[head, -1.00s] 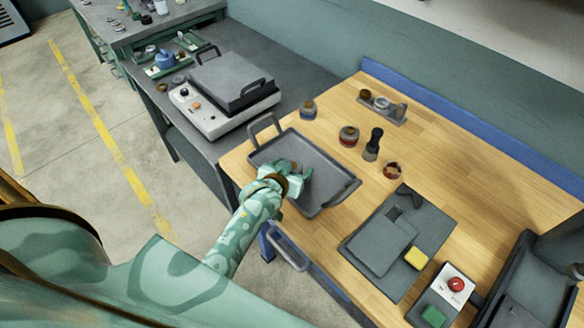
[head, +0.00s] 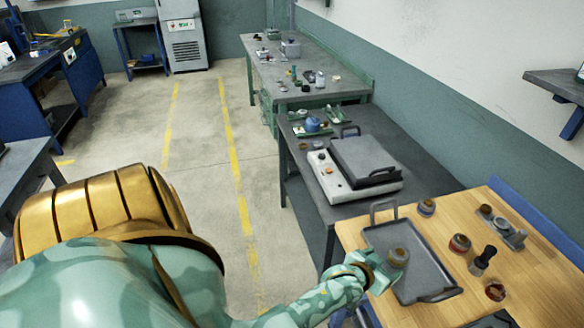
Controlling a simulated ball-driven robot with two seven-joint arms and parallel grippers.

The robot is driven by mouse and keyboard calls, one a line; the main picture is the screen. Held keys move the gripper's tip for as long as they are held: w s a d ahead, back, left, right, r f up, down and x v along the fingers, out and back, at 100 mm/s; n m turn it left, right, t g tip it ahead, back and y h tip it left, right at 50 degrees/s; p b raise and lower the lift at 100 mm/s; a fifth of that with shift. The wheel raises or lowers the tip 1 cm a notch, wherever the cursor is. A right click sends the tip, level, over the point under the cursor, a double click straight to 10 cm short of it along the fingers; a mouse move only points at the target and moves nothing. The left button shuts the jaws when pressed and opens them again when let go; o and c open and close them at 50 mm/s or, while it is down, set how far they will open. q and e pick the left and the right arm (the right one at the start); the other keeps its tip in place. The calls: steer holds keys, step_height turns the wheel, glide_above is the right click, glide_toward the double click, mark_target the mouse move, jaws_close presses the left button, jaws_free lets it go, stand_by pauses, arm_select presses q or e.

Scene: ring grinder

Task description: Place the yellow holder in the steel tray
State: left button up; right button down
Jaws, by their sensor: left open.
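The steel tray (head: 415,277) is a dark grey, shallow tray with raised handles on the wooden table. A small round holder (head: 399,257) with a tan top stands in it, apparently upright; it seems to be the yellow holder, though its side colour is hard to make out. My left gripper (head: 386,267) reaches over the tray's left side, open, with its fingers right beside the holder. I cannot tell whether they touch it. My right gripper is out of view.
Similar round holders with blue (head: 427,207) and red (head: 459,244) bands stand right of the tray. A black-handled tamper (head: 483,261) and a small rack (head: 503,228) are farther right. A hot-plate press (head: 360,168) stands on the grey bench behind.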

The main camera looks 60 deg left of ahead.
arm_select(q)
steer(key=shift+w+f, duration=0.1)
steer(key=shift+w, duration=0.05)
steer(key=s+d+r+m+t+h, duration=0.2)
steer(key=d+r+t, duration=0.15)
steer(key=r, duration=0.55)
steer(key=s+f+m+g, duration=0.1)
steer(key=s+f+g, duration=0.3)
steer(key=f, duration=0.5)
steer(key=s+f+g, duration=0.1)
steer(key=s+f, duration=0.6)
steer(key=f, duration=0.2)
steer(key=s+f+m+g, duration=0.1)
steer(key=s+f+g, duration=0.3)
steer(key=f, duration=0.5)
steer(key=s+a+f+g, duration=0.1)
steer(key=s+f, duration=0.3)
steer(key=s, duration=0.5)
steer(key=s+a+f+g, duration=0.1)
steer(key=s+f, duration=0.3)
steer(key=s, duration=0.5)
steer(key=s+a+f+g+y, duration=0.1)
steer(key=s+f+g, duration=0.2)
steer(key=s, duration=0.7)
steer(key=shift+a+f+m+g, duration=0.25)
steer(key=shift+f+m+g, duration=0.1)
steer(key=shift+f, duration=0.25)
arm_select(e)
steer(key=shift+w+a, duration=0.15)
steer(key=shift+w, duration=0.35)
